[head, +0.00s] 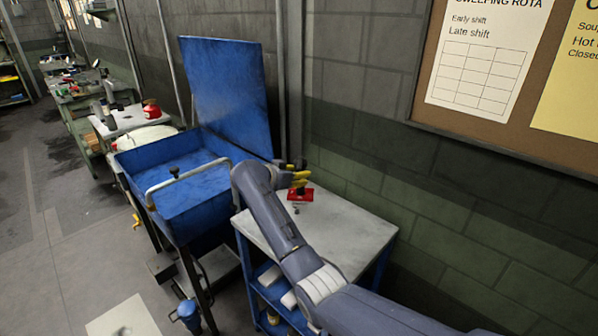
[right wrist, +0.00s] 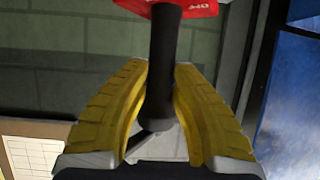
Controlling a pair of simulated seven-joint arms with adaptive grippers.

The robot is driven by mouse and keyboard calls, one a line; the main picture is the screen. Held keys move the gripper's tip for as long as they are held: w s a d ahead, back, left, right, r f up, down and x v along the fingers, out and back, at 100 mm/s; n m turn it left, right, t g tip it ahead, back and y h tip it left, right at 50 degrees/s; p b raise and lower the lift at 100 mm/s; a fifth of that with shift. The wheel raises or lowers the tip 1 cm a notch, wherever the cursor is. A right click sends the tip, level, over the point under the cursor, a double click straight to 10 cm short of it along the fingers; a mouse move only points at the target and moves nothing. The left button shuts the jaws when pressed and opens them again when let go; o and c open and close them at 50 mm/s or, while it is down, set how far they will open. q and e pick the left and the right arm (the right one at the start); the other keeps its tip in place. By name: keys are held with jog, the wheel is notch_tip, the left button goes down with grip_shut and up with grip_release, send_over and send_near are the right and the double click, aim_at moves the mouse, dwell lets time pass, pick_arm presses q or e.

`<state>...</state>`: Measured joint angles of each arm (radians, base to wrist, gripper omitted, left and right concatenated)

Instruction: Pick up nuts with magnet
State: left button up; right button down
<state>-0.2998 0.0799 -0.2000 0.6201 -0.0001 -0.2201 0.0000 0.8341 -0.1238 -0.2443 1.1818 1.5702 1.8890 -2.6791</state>
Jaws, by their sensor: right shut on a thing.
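My right gripper (head: 298,178) is above the far end of a grey-topped cart. In the right wrist view its yellow fingers (right wrist: 160,105) are closed around the black handle of a tool, which I take to be the magnet (right wrist: 164,60). The tool's red part with pale lettering shows at the top of that view. In the head view the red part (head: 300,194) is just below the fingers. A small dark bit shows under it, too small to identify. I cannot make out any nuts clearly. My left gripper is not in view.
The blue-framed cart (head: 345,237) has a mostly bare top. Left of it stands a blue basin (head: 195,200) with its lid (head: 228,92) raised and a curved pale pipe. The wall is close behind the cart.

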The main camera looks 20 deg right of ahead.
aim_at(299, 194)
jog(key=shift+f, duration=2.25)
jog(key=shift+r, duration=4)
